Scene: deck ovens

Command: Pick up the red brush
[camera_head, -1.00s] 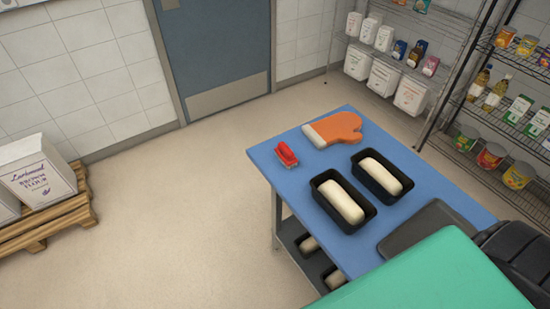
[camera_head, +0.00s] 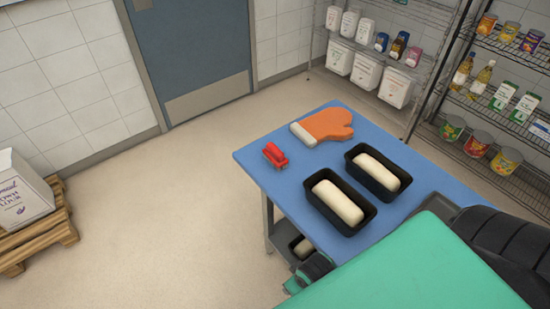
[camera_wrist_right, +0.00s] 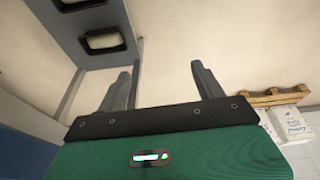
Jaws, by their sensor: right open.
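The red brush (camera_head: 275,155) lies on the blue tabletop (camera_head: 262,180) near its left edge, in the head view. It sits left of the orange oven mitt and is apart from it. The brush does not show in the right wrist view. My right gripper (camera_wrist_right: 162,70) is open and empty, its two fingers spread in the right wrist view. It is low beside the table, away from the brush. My left gripper is not in view.
An orange mitt (camera_head: 325,127) and two black loaf pans (camera_head: 364,220) (camera_head: 405,180) with dough share the tabletop. A lower shelf holds more dough (camera_head: 302,247). Wire racks (camera_head: 440,70) stand behind. A pallet (camera_head: 45,240) with a flour bag is left; floor between is clear.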

